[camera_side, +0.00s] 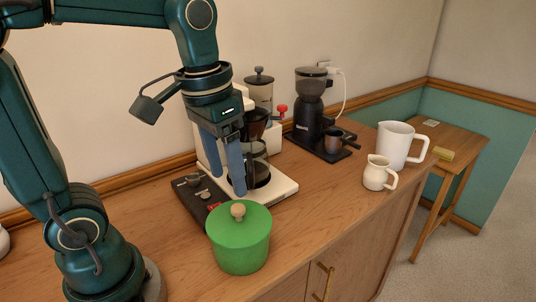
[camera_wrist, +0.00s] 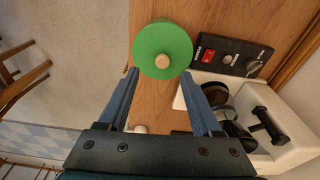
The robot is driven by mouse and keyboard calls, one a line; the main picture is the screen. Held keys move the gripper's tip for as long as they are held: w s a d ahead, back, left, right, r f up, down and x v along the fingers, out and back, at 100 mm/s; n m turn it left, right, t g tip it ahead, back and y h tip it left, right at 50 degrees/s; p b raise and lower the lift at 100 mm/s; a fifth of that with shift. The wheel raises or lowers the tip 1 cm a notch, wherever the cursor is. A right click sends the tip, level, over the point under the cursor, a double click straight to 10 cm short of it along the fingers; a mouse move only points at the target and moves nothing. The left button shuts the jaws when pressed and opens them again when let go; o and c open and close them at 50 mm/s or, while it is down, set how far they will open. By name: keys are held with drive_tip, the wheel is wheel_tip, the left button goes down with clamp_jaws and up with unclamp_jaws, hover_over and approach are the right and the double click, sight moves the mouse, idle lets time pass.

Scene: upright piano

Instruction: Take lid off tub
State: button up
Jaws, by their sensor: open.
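The green tub (camera_side: 240,250) stands upright on the wooden counter near its front edge. Its green lid (camera_side: 258,216) sits on top, with a round wooden knob (camera_side: 238,210) in the middle. In the wrist view the lid (camera_wrist: 150,38) shows from above with its knob (camera_wrist: 162,61), ahead of the fingertips. My gripper (camera_side: 224,168) is open and empty, pointing down above and behind the tub, in front of the coffee maker. In the wrist view the two blue fingers of my gripper (camera_wrist: 160,76) stand wide apart and touch nothing of the tub.
A white coffee maker (camera_side: 284,188) with a black control panel (camera_side: 190,191) stands close behind the tub. A black grinder (camera_side: 309,115), a small cream jug (camera_side: 376,174) and a large white mug (camera_side: 393,144) stand further right. Bare counter (camera_side: 310,216) lies right of the tub.

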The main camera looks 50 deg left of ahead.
sight(238, 206)
drive_tip(key=shift+w+a+f+g, duration=0.2)
drive_tip(key=shift+w+f+g, duration=0.4)
drive_tip(key=shift+w, duration=0.25)
drive_tip(key=shift+w+f, duration=0.1)
drive_tip(key=shift+f, duration=0.25)
drive_tip(key=shift+a+f, duration=0.1)
drive_tip(key=shift+f, duration=2.6)
clamp_jaws()
